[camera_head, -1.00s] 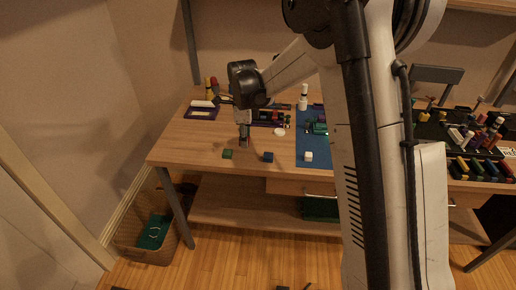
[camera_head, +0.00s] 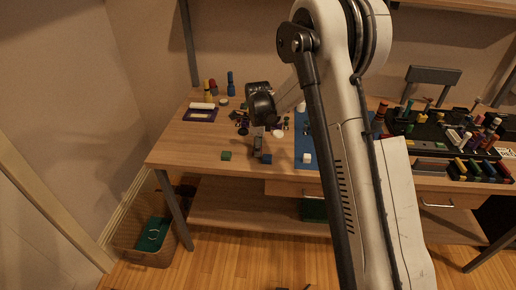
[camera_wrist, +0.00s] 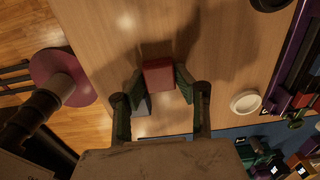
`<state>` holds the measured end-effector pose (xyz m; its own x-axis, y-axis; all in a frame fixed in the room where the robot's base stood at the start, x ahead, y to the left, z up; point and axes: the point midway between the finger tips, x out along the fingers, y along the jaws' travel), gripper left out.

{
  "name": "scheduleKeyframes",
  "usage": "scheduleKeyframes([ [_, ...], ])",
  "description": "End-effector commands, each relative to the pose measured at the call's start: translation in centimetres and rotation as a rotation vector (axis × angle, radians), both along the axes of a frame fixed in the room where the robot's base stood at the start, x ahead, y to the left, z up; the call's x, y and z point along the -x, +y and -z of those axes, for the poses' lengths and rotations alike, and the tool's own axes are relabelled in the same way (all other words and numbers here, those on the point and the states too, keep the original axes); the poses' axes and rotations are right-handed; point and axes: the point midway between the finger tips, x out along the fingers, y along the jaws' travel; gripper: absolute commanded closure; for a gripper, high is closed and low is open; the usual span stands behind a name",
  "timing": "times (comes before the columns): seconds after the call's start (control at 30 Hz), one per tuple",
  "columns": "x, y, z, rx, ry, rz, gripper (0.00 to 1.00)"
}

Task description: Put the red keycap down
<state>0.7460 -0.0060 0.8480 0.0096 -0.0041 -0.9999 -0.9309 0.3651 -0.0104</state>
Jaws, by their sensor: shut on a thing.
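The red keycap (camera_wrist: 158,75) sits between the fingertips of my gripper (camera_wrist: 160,82) in the wrist view. The gripper is shut on it. In the head view my gripper (camera_head: 258,154) is low near the table's front edge, just left of the blue keycap (camera_head: 267,159). The red keycap cannot be made out there. A dark blue-grey block (camera_wrist: 143,105), likely the blue keycap, shows close beside the left finger in the wrist view. I cannot tell whether the red keycap touches the table.
A green keycap (camera_head: 226,156) lies to the left and a white keycap (camera_head: 307,158) to the right on the blue mat (camera_head: 302,147). A white round dish (camera_wrist: 245,103) and small dark parts lie behind. The wooden table (camera_head: 190,150) is bare at the front left.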

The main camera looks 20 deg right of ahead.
Motion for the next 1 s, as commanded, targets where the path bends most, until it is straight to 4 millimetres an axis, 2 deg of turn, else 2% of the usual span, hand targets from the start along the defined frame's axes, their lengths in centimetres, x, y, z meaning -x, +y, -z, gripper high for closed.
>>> scheduleKeyframes([
  [0.27,0.0,0.0,0.3,0.0,0.0,0.0,0.82],
  [0.3,0.0,0.0,0.4,0.0,0.0,0.0,0.7],
  [0.43,0.0,0.0,0.2,0.0,0.0,0.0,0.53],
  [0.8,0.0,0.0,-0.2,0.0,0.0,0.0,0.52],
  [0.87,0.0,0.0,-0.7,0.0,0.0,0.0,0.52],
  [1.0,0.0,0.0,-3.0,0.0,0.0,0.0,0.52],
])
